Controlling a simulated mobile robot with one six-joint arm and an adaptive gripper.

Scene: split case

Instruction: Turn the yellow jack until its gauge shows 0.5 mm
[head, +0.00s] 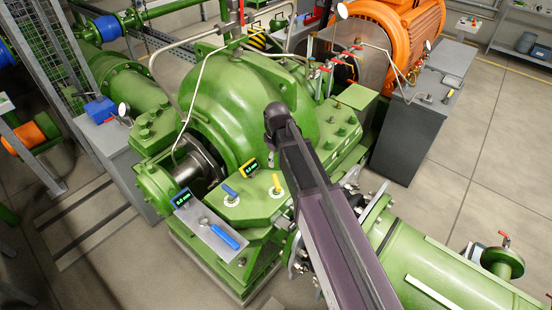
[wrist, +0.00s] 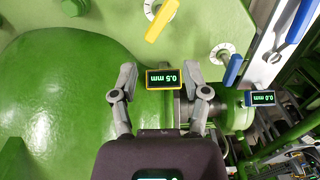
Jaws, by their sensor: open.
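The yellow jack (head: 277,184) is a small yellow lever on a round dial, on the flat green flange of the pump casing. In the wrist view the yellow jack (wrist: 162,21) lies beyond my fingertips, at the top. Its yellow-framed gauge (head: 249,168) also shows in the wrist view (wrist: 163,87), appears upside down there and seems to read 0.5 mm. My gripper (wrist: 160,80) is open and empty, with its fingers apart from the jack. In the head view my gripper (head: 270,125) is above the casing, up and slightly left of the yellow jack.
The blue jack (head: 230,193) stands left of the yellow one. Its blue-framed gauge (wrist: 262,98) reads 0.0 mm. The domed green casing (head: 225,100), thin pipes and red-handled valves (head: 327,68) surround the work area.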

